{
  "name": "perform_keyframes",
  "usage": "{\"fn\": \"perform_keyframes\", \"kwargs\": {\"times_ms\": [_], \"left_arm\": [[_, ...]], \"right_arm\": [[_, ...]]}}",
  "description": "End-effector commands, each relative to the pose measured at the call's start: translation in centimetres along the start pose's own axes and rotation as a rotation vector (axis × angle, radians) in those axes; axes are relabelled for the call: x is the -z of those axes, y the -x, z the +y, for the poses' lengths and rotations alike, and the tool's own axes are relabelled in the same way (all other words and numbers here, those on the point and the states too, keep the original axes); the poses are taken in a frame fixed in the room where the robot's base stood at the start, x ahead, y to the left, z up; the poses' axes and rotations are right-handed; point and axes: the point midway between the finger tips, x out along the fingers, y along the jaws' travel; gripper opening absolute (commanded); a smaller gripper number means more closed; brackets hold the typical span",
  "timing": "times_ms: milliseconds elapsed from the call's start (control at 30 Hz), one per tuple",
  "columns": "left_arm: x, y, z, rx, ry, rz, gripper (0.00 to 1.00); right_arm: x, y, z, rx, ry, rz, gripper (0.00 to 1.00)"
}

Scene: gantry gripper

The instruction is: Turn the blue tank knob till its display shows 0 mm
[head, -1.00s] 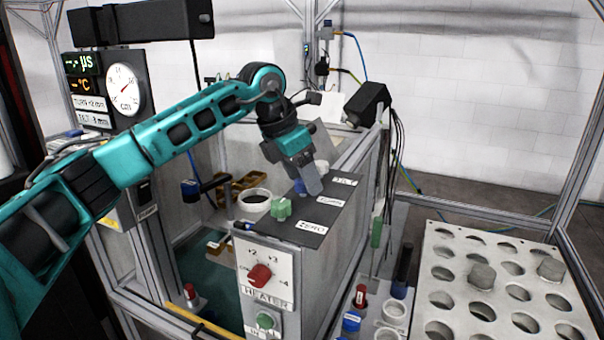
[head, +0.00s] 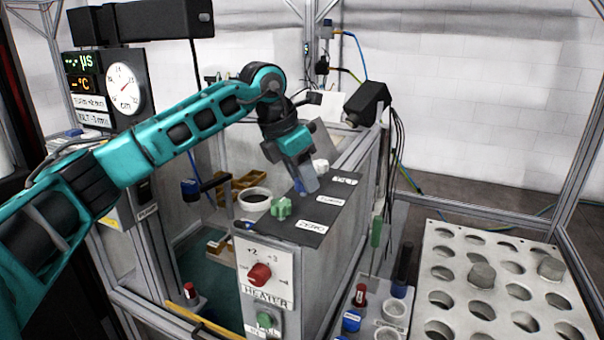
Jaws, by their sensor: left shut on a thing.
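The blue tank knob (head: 298,186) stands on the black top panel of the control box, mostly hidden behind my gripper. My left gripper (head: 306,184) reaches down from above and is shut on the blue knob. A small display (head: 88,102) on the left reads "TURN" with a value in mm that is too blurred to read surely. Another display (head: 90,119) below it reads "TILT" with a small mm value, also blurred. My right gripper is not in view.
A green knob (head: 281,208) sits just in front of the blue one, and a white knob (head: 320,167) behind it. A red heater knob (head: 260,274) is on the box front. A perforated rack (head: 455,262) stands at right. A black camera-like box (head: 367,103) is near the arm.

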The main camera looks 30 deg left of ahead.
Motion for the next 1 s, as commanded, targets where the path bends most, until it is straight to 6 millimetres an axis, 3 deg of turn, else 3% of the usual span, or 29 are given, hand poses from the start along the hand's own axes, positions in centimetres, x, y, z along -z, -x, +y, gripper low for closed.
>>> {"fn": "perform_keyframes", "kwargs": {"times_ms": [367, 1000], "left_arm": [[-0.01, 0.02, -0.08, -0.058, 0.137, 0.000, 0.10], [-0.14, -0.03, -0.25, -0.285, 0.682, -0.002, 0.10]], "right_arm": [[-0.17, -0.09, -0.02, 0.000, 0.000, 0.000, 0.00], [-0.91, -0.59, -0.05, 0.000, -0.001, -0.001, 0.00]]}}
